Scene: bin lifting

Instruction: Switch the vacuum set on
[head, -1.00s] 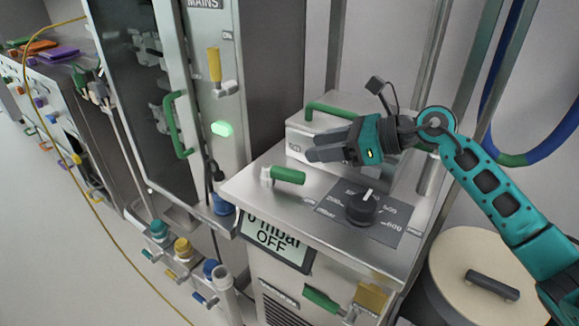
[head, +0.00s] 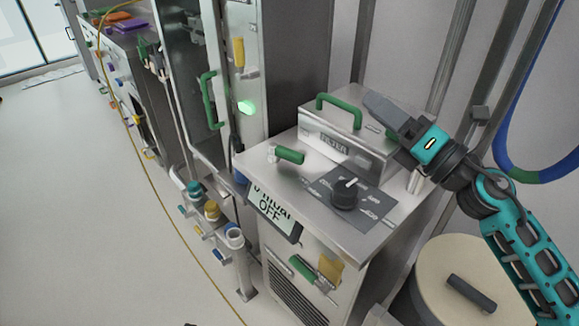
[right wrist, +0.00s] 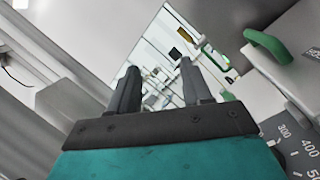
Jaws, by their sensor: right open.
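The vacuum set (head: 350,262) is a steel cabinet whose tilted display (head: 273,211) reads OFF below a partly cut mbar line. On its top are a black knob (head: 345,195) with a white pointer on a grey scale, and a green-handled lever (head: 289,155) lying sideways. A green lever (head: 302,269) and a yellow lever (head: 330,268) sit on its front. My right gripper (head: 378,110) is open and empty, over the filter box behind the knob. Its two fingers (right wrist: 158,72) show apart in the right wrist view. My left gripper is not in view.
A filter box (head: 338,137) with a green handle (head: 340,104) stands on the cabinet top. To the left is a tall cabinet with a yellow lever (head: 238,52) and a lit green lamp (head: 247,107). A round lidded drum (head: 440,265) stands at right.

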